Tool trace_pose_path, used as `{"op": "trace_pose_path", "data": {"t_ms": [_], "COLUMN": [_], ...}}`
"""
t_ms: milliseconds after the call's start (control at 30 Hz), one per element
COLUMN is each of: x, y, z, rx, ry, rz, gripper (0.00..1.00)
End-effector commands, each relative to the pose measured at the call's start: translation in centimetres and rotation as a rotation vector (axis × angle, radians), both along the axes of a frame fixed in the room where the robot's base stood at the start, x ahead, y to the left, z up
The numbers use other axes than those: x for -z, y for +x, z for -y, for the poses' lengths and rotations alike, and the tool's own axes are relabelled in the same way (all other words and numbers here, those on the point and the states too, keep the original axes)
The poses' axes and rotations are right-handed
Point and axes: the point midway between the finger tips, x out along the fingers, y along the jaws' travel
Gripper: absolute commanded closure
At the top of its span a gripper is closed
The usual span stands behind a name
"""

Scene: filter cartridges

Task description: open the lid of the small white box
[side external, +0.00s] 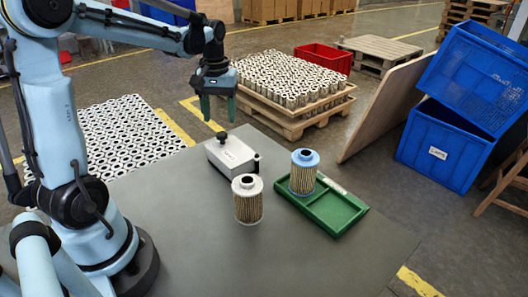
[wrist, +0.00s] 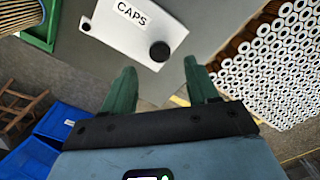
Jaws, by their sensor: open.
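The small white box (side external: 232,154) stands on the grey table with its lid shut. A black knob (side external: 221,137) sits on the lid near one end. In the wrist view the lid (wrist: 120,37) carries a "CAPS" label, and the black knob (wrist: 160,51) is near the corner closest to my gripper. My gripper (side external: 217,108) hangs above the box on its far side, fingers pointing down, apart from the knob. In the wrist view its two green fingers (wrist: 157,76) are spread with nothing between them.
A white-capped filter cartridge (side external: 247,203) stands in front of the box. A blue-capped cartridge (side external: 304,174) stands in a green tray (side external: 347,219) to the right. The front of the grey table (side external: 200,250) is clear. Pallets of cartridges (side external: 290,85) and blue crates (side external: 440,150) are beyond the table.

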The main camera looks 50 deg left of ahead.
Motion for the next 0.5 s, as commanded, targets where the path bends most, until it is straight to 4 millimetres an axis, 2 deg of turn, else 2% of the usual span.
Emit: {"op": "trace_pose_path", "data": {"t_ms": [233, 500], "x": [3.6, 5.2], "y": [0.0, 0.0], "z": [0.0, 0.0], "rx": [0.001, 0.001], "ry": [0.0, 0.001], "rz": [0.0, 0.001], "gripper": [0.41, 0.41]}}
